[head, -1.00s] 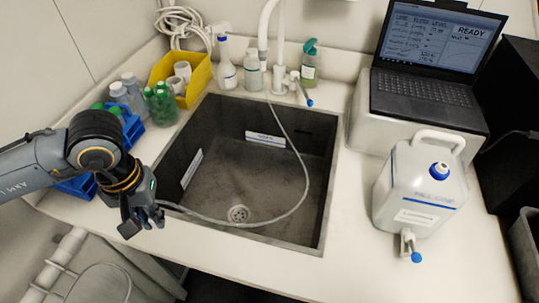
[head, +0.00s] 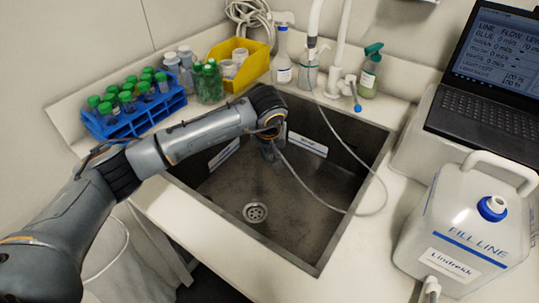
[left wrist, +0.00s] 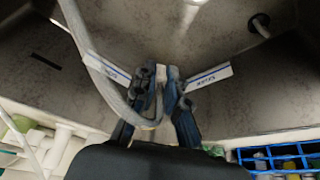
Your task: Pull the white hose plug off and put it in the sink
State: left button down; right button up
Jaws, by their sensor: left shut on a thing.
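My left gripper (head: 268,152) is down inside the dark sink (head: 300,228), near its back wall. In the left wrist view its blue-grey fingers (left wrist: 158,98) are closed around the end part of the grey hose (left wrist: 108,85). The hose also shows in the head view (head: 335,211), curving from the gripper across the sink, over the right rim and back towards the tap. My right gripper is not in view.
The drain (head: 255,212) and bare sink floor are clear. A blue rack (head: 140,117) of green-capped tubes stands left of the sink. A yellow bin (head: 232,50), bottles and tap stand behind. A white canister (head: 465,220) and laptop (head: 490,100) are to the right.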

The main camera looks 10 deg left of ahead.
pick_arm(q)
notch_tip(320, 180, down, 11)
jog(key=b, duration=0.5)
dwell(0.3)
jog(key=shift+a+f+b, duration=0.1)
jog(key=shift+b, duration=0.25)
jog(key=c, duration=1.3)
grip_release()
